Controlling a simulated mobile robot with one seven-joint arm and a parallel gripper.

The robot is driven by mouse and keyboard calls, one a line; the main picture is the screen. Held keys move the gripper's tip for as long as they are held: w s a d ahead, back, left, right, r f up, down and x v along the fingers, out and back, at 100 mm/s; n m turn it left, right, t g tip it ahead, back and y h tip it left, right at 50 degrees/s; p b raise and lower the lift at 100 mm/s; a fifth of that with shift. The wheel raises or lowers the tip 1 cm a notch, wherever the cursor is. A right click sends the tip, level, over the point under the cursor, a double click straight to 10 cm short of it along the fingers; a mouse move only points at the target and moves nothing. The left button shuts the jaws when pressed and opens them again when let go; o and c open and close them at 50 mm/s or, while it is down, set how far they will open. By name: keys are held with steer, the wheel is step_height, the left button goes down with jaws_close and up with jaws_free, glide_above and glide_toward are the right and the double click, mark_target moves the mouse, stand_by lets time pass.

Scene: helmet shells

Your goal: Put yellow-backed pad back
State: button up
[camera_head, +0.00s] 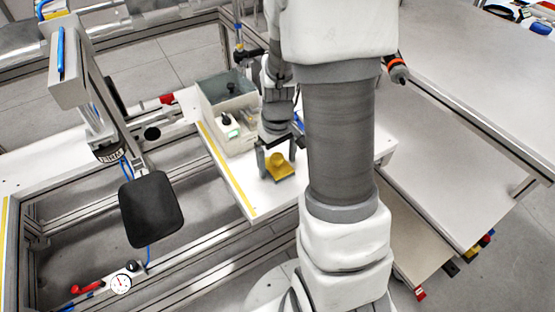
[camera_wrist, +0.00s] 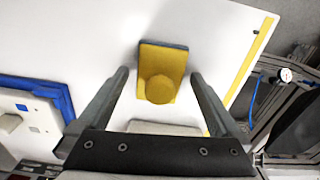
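The yellow-backed pad (camera_head: 281,168) lies on the white tabletop (camera_head: 238,177) with its yellow back and round yellow knob facing up. It also shows in the wrist view (camera_wrist: 163,72), where a thin dark layer shows along its far edge. My gripper (camera_head: 276,160) is above the pad. In the wrist view my gripper (camera_wrist: 158,82) is open, with one finger on each side of the pad and a gap on both sides. Nothing is held. Whether the fingertips are down at the level of the knob I cannot tell.
A grey open box (camera_head: 230,96) with small items stands behind the pad. A blue-edged white fixture (camera_wrist: 35,115) is at the left in the wrist view. A black pad on a stand (camera_head: 151,209) is at the left. A yellow strip (camera_head: 224,168) runs along the table edge.

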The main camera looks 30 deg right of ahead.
mark_target(277, 156)
steer(key=shift+r, duration=0.1)
step_height(277, 156, up, 12)
steer(key=p, duration=0.3)
steer(key=s+a+r+m+t, duration=0.1)
steer(key=s+a+r+t, duration=0.4)
steer(key=s+a+r, duration=0.5)
step_height(277, 156, up, 3)
steer(key=shift+s+a+r+t, duration=0.15)
steer(key=shift+s+a+t, duration=0.15)
steer(key=shift+s, duration=0.85)
step_height(277, 156, up, 5)
steer(key=p, duration=0.5)
steer(key=shift+r, duration=0.15)
